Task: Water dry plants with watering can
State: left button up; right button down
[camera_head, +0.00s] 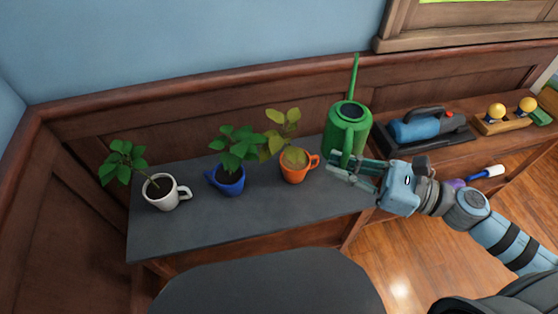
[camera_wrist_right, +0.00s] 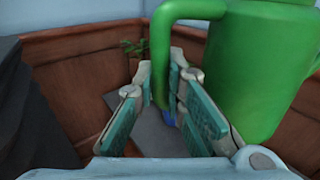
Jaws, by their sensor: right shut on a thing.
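The green watering can (camera_head: 344,122) is upright at the right end of the dark shelf top, its long spout towards the wall. My right gripper (camera_head: 345,172) is shut on its handle, which passes between the fingers in the right wrist view (camera_wrist_right: 160,60). I cannot tell whether the can's base touches the shelf. The orange mug (camera_head: 293,176) holds a plant with yellowish, dry-looking leaves (camera_head: 284,117). The blue mug (camera_head: 229,184) and the white mug (camera_head: 160,199) hold plants with green leaves. My left gripper is out of view.
The dark shelf top (camera_head: 270,218) is clear in front of the mugs. At the right, a blue tool (camera_head: 420,129) lies in a black tray, beside a wooden block with yellow balls (camera_head: 505,121). A panelled wood wall runs behind.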

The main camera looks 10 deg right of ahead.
pick_arm(q)
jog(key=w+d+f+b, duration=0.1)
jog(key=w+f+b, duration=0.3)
jog(key=b, duration=0.9)
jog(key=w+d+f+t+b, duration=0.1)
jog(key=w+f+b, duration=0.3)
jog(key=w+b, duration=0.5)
jog(key=b, duration=0.4)
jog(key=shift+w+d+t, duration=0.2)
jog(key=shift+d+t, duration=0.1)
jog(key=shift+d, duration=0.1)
pick_arm(e)
jog(key=s+a+f+n+g, duration=0.1)
jog(key=s+f, duration=0.2)
jog(key=f, duration=0.7)
jog(key=s+a+f+n+g+y, duration=0.1)
jog(key=s+f+g, duration=0.1)
jog(key=f, duration=0.9)
jog(key=s+a+f+n+g+y, duration=0.1)
jog(key=s+f, duration=0.3)
jog(key=f, duration=0.7)
jog(key=shift+a+f+n+g, duration=0.2)
jog(key=shift+a+n+g, duration=0.1)
jog(key=shift+a+g, duration=0.25)
